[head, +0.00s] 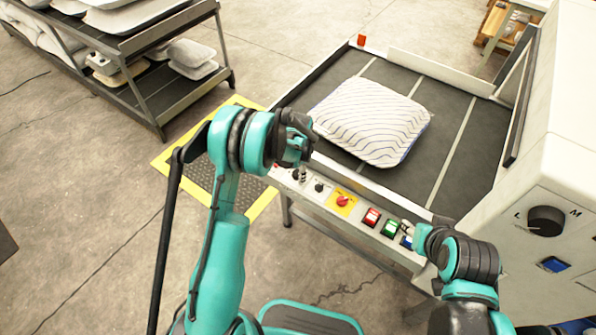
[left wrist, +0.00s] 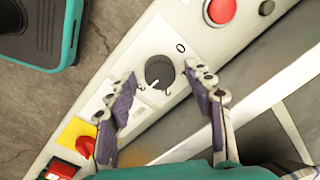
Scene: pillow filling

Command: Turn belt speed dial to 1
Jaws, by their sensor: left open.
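My left gripper (left wrist: 163,98) is open, one finger on each side of the dial, with nothing visibly held. In the head view my left gripper (head: 303,168) is over the far left end of the panel (head: 325,196) and partly hides the dial. My right gripper (head: 410,232) is by the panel's right end, near the blue button; its fingers are too small to read.
A red button (left wrist: 219,10) and a red knob on a yellow plate (head: 342,201) flank the dial. Red (head: 371,217) and green (head: 390,228) buttons follow. A striped pillow (head: 372,120) lies on the belt (head: 470,150). Another dial (head: 546,220) marked L and M is at right.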

